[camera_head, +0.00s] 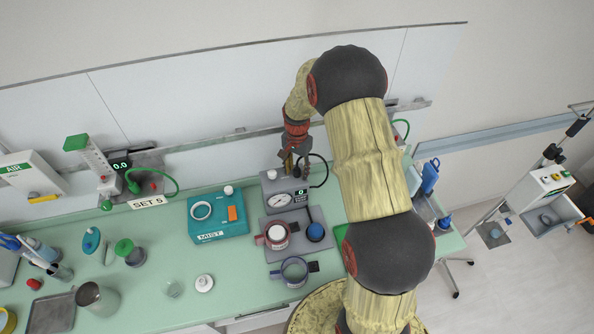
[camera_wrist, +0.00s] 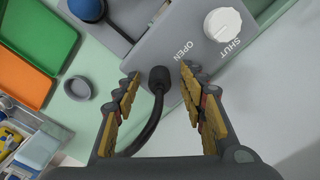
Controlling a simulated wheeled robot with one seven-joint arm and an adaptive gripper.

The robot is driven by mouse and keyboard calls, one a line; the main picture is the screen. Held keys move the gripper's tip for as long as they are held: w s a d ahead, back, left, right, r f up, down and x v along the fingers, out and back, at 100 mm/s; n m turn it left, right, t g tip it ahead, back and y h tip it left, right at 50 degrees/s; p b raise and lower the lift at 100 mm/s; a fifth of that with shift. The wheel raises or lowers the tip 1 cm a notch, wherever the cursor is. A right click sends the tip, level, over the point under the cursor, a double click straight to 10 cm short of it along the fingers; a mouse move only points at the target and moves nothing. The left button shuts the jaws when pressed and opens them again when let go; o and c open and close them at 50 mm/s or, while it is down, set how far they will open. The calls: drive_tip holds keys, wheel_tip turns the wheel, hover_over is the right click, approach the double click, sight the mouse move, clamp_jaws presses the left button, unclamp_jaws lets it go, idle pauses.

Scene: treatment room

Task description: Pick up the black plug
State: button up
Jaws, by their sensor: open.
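The black plug (camera_wrist: 159,76) shows in the wrist view as a round black end on a curved black cable (camera_wrist: 148,128), against the top of a grey gauge box (camera_wrist: 222,80). I cannot tell whether it is seated in the box. My gripper (camera_wrist: 160,82) is open, with one gold-padded finger on each side of the plug; neither finger visibly grips it. In the head view my gripper (camera_head: 295,165) points down just above the grey gauge box (camera_head: 272,181), and the cable loops out to its right. The plug itself is mostly hidden there.
The box has a white knob (camera_wrist: 222,24) marked OPEN and SHUT beside my right finger. A grey tray (camera_head: 279,253) with cups lies in front of the box. A teal MIST box (camera_head: 232,229) stands to its left. The wall rail runs close behind.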

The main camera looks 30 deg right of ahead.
drive_tip(key=shift+c, duration=1.4)
drive_tip(key=c, duration=0.7)
drive_tip(key=shift+c, duration=0.3)
